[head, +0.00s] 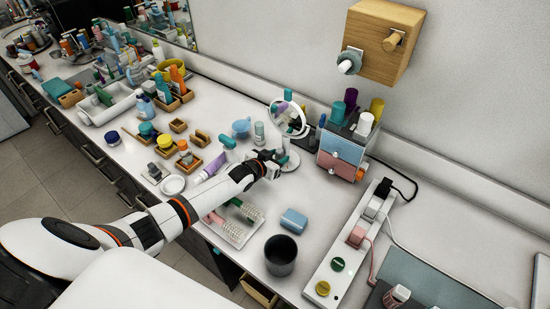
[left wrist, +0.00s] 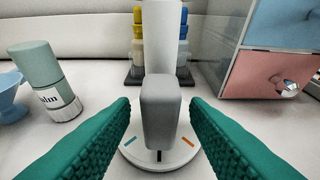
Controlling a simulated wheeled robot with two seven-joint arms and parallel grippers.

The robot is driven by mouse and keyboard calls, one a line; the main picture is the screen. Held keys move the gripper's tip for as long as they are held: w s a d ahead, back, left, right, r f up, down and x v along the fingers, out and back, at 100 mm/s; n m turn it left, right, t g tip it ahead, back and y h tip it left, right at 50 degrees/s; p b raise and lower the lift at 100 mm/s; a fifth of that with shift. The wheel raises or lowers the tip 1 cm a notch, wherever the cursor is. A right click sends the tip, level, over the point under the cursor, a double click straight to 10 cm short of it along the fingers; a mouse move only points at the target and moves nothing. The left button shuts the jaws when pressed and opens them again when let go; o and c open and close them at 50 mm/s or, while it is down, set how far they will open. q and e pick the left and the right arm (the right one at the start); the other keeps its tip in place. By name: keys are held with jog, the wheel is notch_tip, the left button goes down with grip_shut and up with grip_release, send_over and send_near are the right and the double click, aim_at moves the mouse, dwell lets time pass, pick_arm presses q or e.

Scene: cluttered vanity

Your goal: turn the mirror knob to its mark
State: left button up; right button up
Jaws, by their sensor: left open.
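A black line shows at the knob's foot, toward the camera. An orange mark (left wrist: 188,142) lies to its right and a teal mark (left wrist: 130,141) to its left. My left gripper (head: 279,157) is at the mirror's base. Its green fingers (left wrist: 160,125) are open, one on each side of the knob, with a visible gap on both sides. My right gripper is out of view.
The drawer box (head: 341,150) with pink and blue drawers stands right of the mirror. A pale green bottle (left wrist: 47,82) and a blue bowl (left wrist: 8,90) are to the left. A dark cup (head: 281,256), a blue box (head: 294,220) and a power strip (head: 345,245) lie nearer.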

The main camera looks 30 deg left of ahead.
pick_arm(q)
jog(key=v, duration=1.2)
jog(key=shift+a, duration=0.1)
